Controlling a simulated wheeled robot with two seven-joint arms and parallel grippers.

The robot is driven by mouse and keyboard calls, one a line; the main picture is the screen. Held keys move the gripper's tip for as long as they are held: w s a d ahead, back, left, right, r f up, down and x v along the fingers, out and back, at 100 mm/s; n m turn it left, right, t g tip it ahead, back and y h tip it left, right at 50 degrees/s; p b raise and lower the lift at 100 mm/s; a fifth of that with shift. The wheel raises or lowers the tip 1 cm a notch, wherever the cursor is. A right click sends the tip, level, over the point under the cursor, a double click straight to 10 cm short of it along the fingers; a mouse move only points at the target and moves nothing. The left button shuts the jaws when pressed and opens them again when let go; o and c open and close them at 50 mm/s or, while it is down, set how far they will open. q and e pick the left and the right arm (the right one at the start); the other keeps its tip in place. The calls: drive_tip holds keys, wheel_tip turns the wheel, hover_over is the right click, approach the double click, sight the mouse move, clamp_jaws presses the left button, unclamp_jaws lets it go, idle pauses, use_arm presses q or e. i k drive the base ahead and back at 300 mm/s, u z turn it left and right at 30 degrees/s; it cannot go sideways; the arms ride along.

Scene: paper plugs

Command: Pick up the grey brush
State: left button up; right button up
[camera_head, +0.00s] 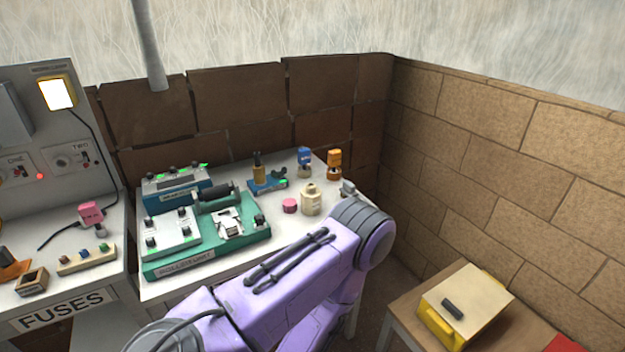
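No thing in view is clearly a grey brush. A small dark grey bar (453,309) lies on top of a cream and yellow box (480,300) at the lower right; it is too small to tell whether it is the brush. A dark roller (216,198) with a handle lies across the green machine on the white table. One of my purple arms reaches in from the bottom, bends at its grey joint and covers the table's front right part. Neither gripper shows.
The white table (277,241) holds a green machine (205,259), a blue device (178,190), a cream bottle (311,200), a pink pot (289,206) and blue and orange stamp-like items. A grey panel and fuse bench (100,285) stand left. Brick walls close the back and right.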

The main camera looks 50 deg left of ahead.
sight(348, 189)
drive_tip(key=k, duration=0.3)
drive_tip(key=u, duration=0.8)
